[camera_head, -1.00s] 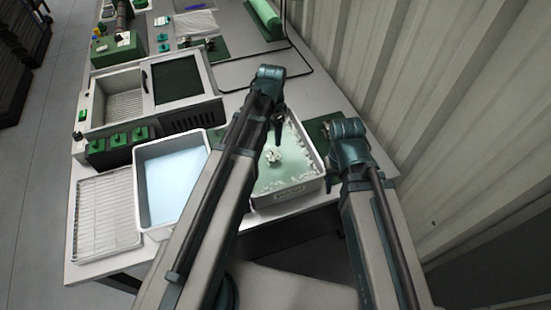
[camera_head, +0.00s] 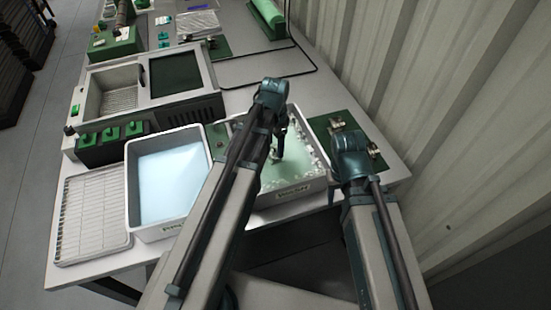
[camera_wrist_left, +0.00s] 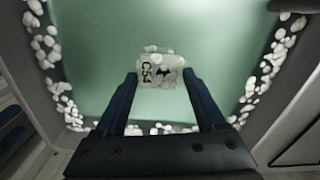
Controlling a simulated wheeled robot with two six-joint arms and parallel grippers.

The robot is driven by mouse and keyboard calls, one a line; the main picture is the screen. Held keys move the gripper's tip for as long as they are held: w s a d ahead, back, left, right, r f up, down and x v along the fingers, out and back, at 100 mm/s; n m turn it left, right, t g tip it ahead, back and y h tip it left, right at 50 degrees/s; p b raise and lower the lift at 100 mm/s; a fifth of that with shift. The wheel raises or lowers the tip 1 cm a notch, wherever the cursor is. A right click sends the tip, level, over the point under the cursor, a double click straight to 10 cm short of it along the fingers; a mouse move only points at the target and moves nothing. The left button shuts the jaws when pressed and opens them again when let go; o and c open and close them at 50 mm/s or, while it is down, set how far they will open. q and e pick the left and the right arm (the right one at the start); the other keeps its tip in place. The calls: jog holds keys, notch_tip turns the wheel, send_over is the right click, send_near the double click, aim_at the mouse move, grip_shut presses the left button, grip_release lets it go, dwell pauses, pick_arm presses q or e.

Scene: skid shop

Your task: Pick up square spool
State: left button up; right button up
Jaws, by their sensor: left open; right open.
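The square spool (camera_wrist_left: 162,70) is a pale, squarish piece with dark markings reading "C54" and white bits on it. It lies in the pale green liquid of a grey tub (camera_head: 292,194). My left gripper (camera_wrist_left: 160,76) is open, with one fingertip on each side of the spool's near part in the left wrist view. I cannot tell if they touch it. In the head view my left gripper (camera_head: 278,150) reaches down into the tub and mostly hides the spool. My right arm's elbow shows at the tub's right, but its gripper is not visible.
White foam bits line the tub's walls. A second tub (camera_head: 160,232) with pale blue liquid stands to its left, then a wire rack (camera_head: 92,215). A green plate (camera_head: 350,128) with metal fittings lies at right. A corrugated wall (camera_head: 430,90) borders the bench's right.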

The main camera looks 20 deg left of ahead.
aim_at(275, 152)
pick_arm(q)
notch_tip(275, 152, down, 5)
jog(key=b, duration=0.4)
jog(key=shift+b, duration=0.3)
jog(key=shift+r, duration=0.1)
grip_shut()
notch_tip(275, 152, up, 10)
jog(key=p, duration=1)
